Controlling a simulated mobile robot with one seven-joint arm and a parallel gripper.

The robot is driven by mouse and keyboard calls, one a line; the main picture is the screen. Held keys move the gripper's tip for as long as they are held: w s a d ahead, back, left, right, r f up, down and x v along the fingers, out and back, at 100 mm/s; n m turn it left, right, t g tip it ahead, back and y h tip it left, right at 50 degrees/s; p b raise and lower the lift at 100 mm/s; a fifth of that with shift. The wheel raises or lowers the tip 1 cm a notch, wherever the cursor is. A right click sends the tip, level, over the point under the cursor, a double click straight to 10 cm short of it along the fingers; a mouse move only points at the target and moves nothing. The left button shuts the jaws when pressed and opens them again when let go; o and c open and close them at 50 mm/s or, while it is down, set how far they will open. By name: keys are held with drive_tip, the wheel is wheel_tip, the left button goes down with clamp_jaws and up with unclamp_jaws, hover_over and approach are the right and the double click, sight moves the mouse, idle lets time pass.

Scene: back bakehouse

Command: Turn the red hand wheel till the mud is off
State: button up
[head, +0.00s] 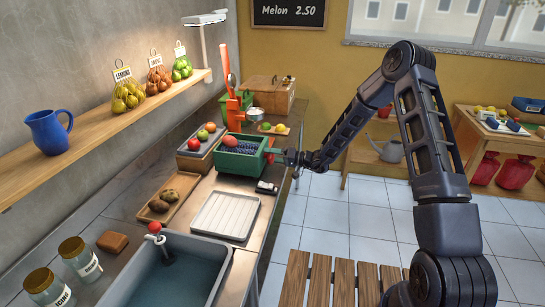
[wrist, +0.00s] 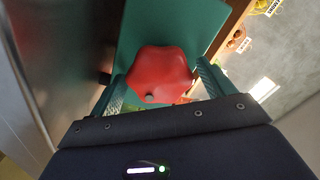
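The red hand wheel (wrist: 163,72) fills the middle of the wrist view, in front of a green panel. It also shows small at the right side of the green washer box (head: 252,166) in the head view (head: 271,151). The box has a dark, bristly-looking inside, and a reddish round item (head: 230,141) shows at its top; I cannot make out any mud. My gripper (head: 284,157) is at the wheel. In the wrist view its two green fingers (wrist: 163,82) stand apart, one on each side of the wheel, with no clear grip on it.
A wooden tray with brown potatoes (head: 148,216), a white ribbed tray (head: 248,222) and a sink (head: 222,289) with a red-knobbed tap lie nearer on the counter. A tray of fruit (head: 187,147) is left of the box. An orange stand (head: 235,118) rises behind it.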

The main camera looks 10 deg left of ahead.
drive_tip(key=d, duration=1)
drive_tip(key=shift+d, duration=0.4)
drive_tip(key=shift+r, duration=0.1)
drive_tip(key=s+d+r+n+g+h, duration=0.1)
drive_tip(key=s+d+r+g+h, duration=0.2)
drive_tip(key=s+d+r+h, duration=0.9)
drive_tip(key=s+d+r+m+t+h, duration=0.2)
drive_tip(key=s+d+r, duration=0.3)
drive_tip(key=d, duration=0.4)
drive_tip(key=s+d+r+m+t+h, duration=0.2)
drive_tip(key=s+d+r+m+t, duration=0.1)
drive_tip(key=s+d+r, duration=0.2)
drive_tip(key=s+d+r+m+t+h, duration=0.2)
drive_tip(key=s+d+r, duration=0.4)
drive_tip(key=d, duration=0.8)
drive_tip(key=s+m, duration=0.1)
drive_tip(key=s, duration=0.1)
drive_tip(key=shift+s+t, duration=0.3)
